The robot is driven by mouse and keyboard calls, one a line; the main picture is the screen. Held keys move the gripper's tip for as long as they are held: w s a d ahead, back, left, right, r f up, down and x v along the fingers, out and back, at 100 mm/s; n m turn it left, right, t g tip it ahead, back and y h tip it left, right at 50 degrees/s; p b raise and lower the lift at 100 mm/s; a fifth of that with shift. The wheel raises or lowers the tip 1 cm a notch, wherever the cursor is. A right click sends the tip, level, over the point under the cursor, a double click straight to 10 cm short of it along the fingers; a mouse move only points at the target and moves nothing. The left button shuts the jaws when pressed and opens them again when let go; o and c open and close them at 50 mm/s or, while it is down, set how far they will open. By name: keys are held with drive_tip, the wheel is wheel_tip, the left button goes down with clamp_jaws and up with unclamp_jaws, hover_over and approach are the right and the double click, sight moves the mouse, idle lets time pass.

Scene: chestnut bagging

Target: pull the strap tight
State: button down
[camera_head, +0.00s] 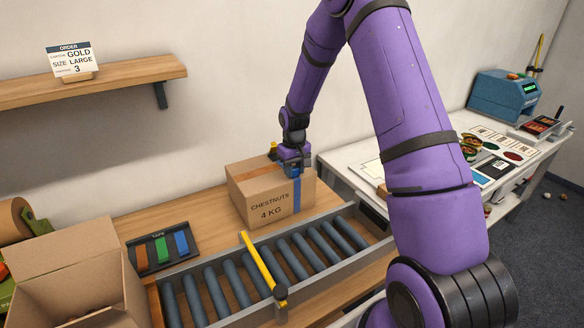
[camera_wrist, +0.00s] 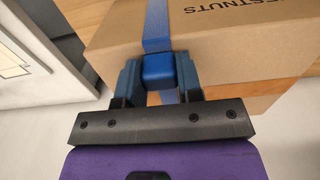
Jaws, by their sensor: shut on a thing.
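A closed cardboard box (camera_head: 245,200) labelled "CHESTNUTS 4 KG" stands on the wooden bench behind the roller conveyor. A blue strap (camera_head: 297,197) runs down its front near the right end. In the wrist view the strap (camera_wrist: 157,25) crosses the box face (camera_wrist: 215,35) and meets a small blue block (camera_wrist: 159,70). My gripper (camera_head: 292,165) is at the top right of the box. In the wrist view my gripper (camera_wrist: 160,82) has its two fingers on either side of the blue block, shut on it. I cannot tell how tight the strap lies.
The roller conveyor (camera_head: 240,285) with a yellow bar (camera_head: 262,262) lies in front of the box. A tray of coloured tapes (camera_head: 163,249) and an open carton (camera_head: 70,270) are at left. A white table (camera_head: 345,165) is at right.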

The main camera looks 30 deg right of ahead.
drive_tip(key=c, duration=0.8)
unclamp_jaws()
drive_tip(key=shift+o, duration=0.2)
drive_tip(key=shift+r, duration=0.1)
wheel_tip(320, 180, up, 11)
wheel_tip(320, 180, up, 10)
drive_tip(key=t, duration=0.1)
hover_over(294, 168)
drive_tip(key=s+a, duration=0.3)
drive_tip(key=s, duration=0.3)
drive_tip(key=s+a+r+t, duration=0.1)
drive_tip(key=s+a+r, duration=0.2)
drive_tip(key=s+r, duration=0.45)
drive_tip(key=s+a+r+t, duration=0.1)
drive_tip(key=s+a+r, duration=0.1)
drive_tip(key=s, duration=0.9)
drive_tip(key=s+a+r+t, duration=0.2)
drive_tip(key=s, duration=0.9)
drive_tip(key=shift+s+r, duration=0.2)
drive_tip(key=shift+r, duration=0.2)
